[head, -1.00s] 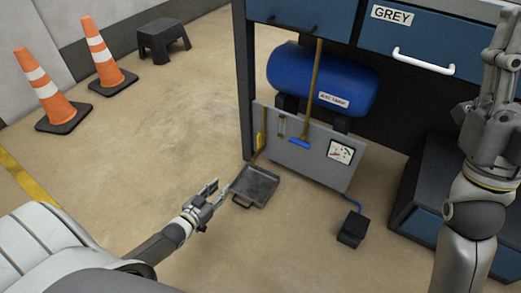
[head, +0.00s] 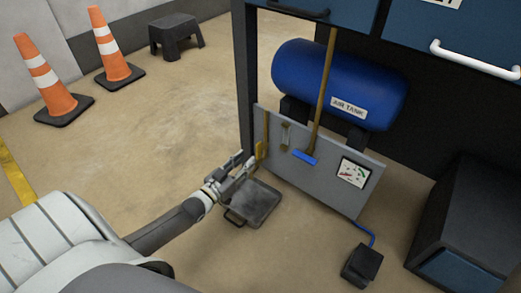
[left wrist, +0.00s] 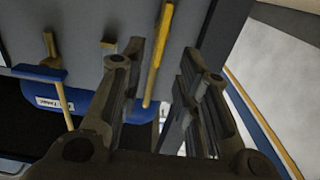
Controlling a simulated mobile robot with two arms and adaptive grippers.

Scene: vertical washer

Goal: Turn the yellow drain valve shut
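The yellow drain valve (head: 261,149) is at the left end of the grey panel below the air tank, with a thin upright yellow bar above its wider yellow part. In the left wrist view a long yellow bar (left wrist: 157,55), which looks like the valve's, shows in the gap between my fingertips. My left gripper (head: 245,161) is open and empty, just left of the valve's lower part; I cannot tell if it touches. Its two fingers are spread apart in the left wrist view (left wrist: 162,55). My right gripper is not in view.
A blue air tank (head: 338,82) sits above the grey panel (head: 325,186), which bears a gauge (head: 353,173). A dark drain pan (head: 262,203) lies below my left gripper. Cones (head: 45,82) stand far left; the floor between is clear.

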